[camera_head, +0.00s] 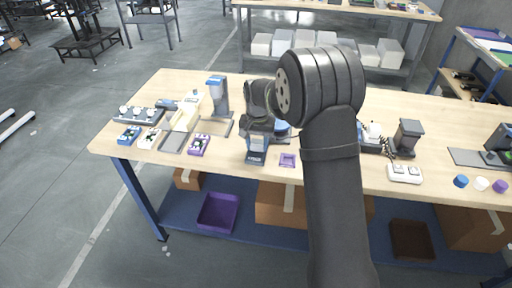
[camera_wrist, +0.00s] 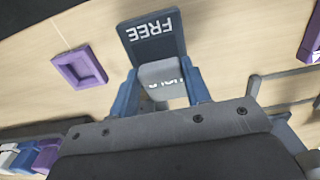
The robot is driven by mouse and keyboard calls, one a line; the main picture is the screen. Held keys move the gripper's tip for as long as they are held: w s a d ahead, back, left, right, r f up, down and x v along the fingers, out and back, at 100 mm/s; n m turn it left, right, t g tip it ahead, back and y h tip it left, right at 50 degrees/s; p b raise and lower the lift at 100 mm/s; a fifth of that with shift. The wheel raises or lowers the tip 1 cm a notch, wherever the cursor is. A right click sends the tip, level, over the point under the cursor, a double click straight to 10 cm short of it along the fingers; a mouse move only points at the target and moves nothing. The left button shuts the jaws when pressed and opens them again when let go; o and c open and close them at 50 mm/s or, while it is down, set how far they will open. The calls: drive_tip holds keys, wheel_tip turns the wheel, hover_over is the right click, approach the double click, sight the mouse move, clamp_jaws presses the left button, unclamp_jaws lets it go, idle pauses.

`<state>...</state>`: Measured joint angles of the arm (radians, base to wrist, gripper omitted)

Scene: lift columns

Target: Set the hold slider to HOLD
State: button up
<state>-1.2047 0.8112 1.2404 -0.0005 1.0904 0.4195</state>
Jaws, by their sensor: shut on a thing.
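The hold slider's dark panel (camera_wrist: 152,36) lies on the table, with FREE in white, upside down in the wrist view. A light grey slider block (camera_wrist: 160,74) covers part of a second word, which looks like HOLD. FREE is fully uncovered. My gripper (camera_wrist: 161,90) has its blue fingers on both sides of the block and is shut on it. In the head view, my gripper (camera_head: 257,137) is over the slider unit (camera_head: 256,158) near the table's front edge. The block is hidden there. My gripper body hides the near part of the unit in the wrist view.
A purple square frame (camera_head: 288,160) lies right of the unit on the table (camera_head: 320,170). A white two-button box (camera_head: 404,173) is to the right of my arm.

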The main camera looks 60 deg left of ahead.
drive_tip(key=shift+w+a+r, duration=0.1)
drive_tip(key=shift+w+a, duration=0.15)
drive_tip(key=shift+a, duration=0.05)
drive_tip(key=o, duration=1.4)
drive_tip(key=shift+w, duration=0.1)
wheel_tip(320, 180, up, 17)
drive_tip(key=shift+r, duration=0.15)
